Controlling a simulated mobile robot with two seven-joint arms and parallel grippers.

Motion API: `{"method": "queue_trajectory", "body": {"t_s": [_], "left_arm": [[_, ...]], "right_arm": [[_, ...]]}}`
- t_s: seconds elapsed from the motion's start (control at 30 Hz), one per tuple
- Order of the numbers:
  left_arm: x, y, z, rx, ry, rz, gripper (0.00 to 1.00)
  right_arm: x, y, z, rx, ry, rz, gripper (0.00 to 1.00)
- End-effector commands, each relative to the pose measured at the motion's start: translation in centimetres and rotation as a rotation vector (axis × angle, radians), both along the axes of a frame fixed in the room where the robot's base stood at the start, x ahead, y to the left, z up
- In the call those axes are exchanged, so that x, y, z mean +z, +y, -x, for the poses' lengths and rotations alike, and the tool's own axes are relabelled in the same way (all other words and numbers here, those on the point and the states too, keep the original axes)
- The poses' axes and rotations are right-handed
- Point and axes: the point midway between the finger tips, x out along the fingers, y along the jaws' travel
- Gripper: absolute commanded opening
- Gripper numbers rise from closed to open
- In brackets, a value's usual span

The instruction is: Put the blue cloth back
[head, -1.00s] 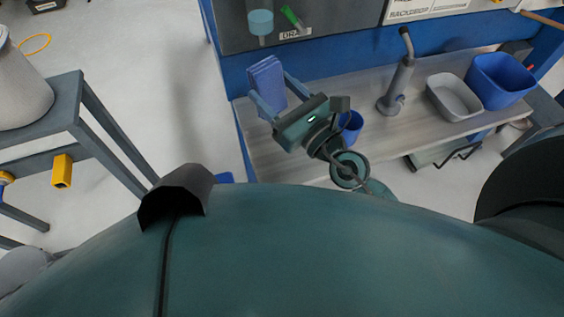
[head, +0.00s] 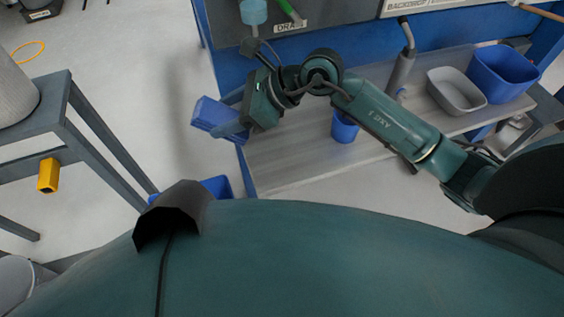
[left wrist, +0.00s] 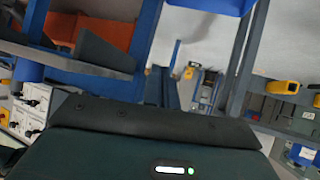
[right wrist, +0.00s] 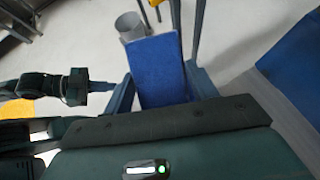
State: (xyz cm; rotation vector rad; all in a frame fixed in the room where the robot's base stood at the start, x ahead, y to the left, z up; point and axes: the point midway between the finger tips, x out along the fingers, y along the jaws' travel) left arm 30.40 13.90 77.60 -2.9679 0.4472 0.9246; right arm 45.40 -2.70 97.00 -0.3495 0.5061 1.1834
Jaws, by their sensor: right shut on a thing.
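The blue cloth (head: 213,115), a flat folded piece, is held past the left end of the workbench in the head view. My right gripper (head: 232,122) is shut on it, with the arm reaching in from the right. In the right wrist view the cloth (right wrist: 158,72) stands out between the two fingers of my right gripper (right wrist: 162,92). My left gripper does not show in the head view. In the left wrist view its fingers (left wrist: 161,86) are close together with nothing seen between them.
The workbench (head: 290,150) carries a blue cup (head: 344,127), a grey bin (head: 456,92) and a larger blue bin (head: 503,74). A blue container (head: 218,187) is partly hidden on the floor below. A grey table (head: 95,135) stands at left, with open floor between.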

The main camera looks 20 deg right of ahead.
Motion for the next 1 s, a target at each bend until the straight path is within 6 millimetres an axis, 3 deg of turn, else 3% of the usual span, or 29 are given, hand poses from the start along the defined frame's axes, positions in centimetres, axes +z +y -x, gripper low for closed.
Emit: {"method": "queue_trajectory", "body": {"t_s": [0.1,0.17,0.23,0.33,0.43,0.7,1.0], "left_arm": [[-1.3,-0.3,-0.3,-0.003,-0.018,0.018,0.0],[-1.1,-0.5,-0.4,-0.004,-0.026,0.026,0.0],[-1.6,-0.6,-0.5,-0.009,-0.039,0.032,0.0],[-1.5,-0.9,-0.6,-0.017,-0.062,0.04,0.0],[-1.1,-1.3,-0.7,-0.022,-0.077,0.047,0.0],[-0.3,-1.6,-0.6,-0.03,-0.083,0.05,0.0],[-0.6,-1.4,-0.5,-0.031,-0.076,0.042,0.0]], "right_arm": [[-2.3,-1.3,0.5,0.178,0.051,0.222,0.39],[-2.7,-2.3,0.9,0.238,0.068,0.33,0.39],[-3.8,-4.6,1.3,0.299,0.082,0.438,0.39],[-3.9,-7.7,1.8,0.352,0.089,0.541,0.39],[-3.8,-9.3,2.1,0.371,0.093,0.584,0.39],[-8.0,-9.8,2.3,0.378,0.098,0.595,0.39],[-10.8,-9.8,2.3,0.377,0.098,0.595,0.39]]}}
